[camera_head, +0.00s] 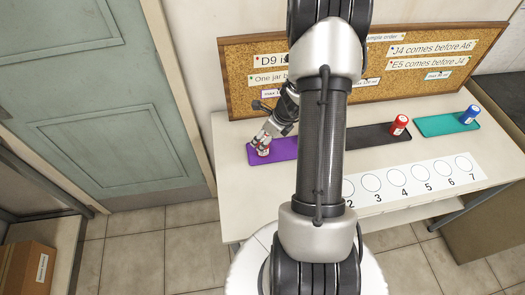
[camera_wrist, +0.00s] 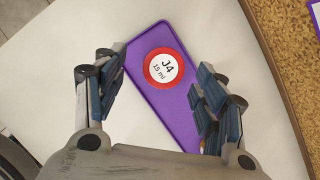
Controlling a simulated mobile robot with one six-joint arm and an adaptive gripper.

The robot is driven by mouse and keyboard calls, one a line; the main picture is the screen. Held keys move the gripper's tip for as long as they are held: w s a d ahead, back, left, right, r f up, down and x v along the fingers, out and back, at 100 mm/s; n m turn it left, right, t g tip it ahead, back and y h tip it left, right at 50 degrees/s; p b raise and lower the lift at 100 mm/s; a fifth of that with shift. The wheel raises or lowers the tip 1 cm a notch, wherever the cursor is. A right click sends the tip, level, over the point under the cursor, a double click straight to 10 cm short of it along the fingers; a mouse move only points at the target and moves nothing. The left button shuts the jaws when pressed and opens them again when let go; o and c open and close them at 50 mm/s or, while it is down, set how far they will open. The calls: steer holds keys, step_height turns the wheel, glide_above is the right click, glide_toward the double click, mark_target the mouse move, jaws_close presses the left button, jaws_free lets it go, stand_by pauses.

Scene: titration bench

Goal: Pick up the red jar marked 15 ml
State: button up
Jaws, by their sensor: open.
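The red jar (camera_wrist: 164,68) stands on the purple mat, its white lid label reading "J4 15 ml" in the wrist view. In the head view the jar (camera_head: 264,150) shows at the left of the bench, partly covered by my gripper. My gripper (camera_head: 265,140) is over the purple mat (camera_head: 287,149). In the wrist view my gripper (camera_wrist: 160,85) is open, with one finger to the left of the jar and one to the right. I see a gap between the jar and each finger.
Another red jar (camera_head: 399,124) stands on a black mat (camera_head: 375,136), and a blue jar (camera_head: 472,113) on a teal mat (camera_head: 440,125). A white strip (camera_head: 428,178) with numbered circles lies along the front. A cork board (camera_head: 240,75) stands behind. My arm hides the bench's middle.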

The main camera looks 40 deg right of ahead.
mark_target(265, 153)
steer(key=b+x, duration=0.3)
steer(key=x, duration=0.5)
steer(key=shift+w+d, duration=0.1)
steer(key=shift+d, duration=0.1)
steer(key=shift+r, duration=0.1)
steer(key=shift+c, duration=0.5)
steer(key=c, duration=1)
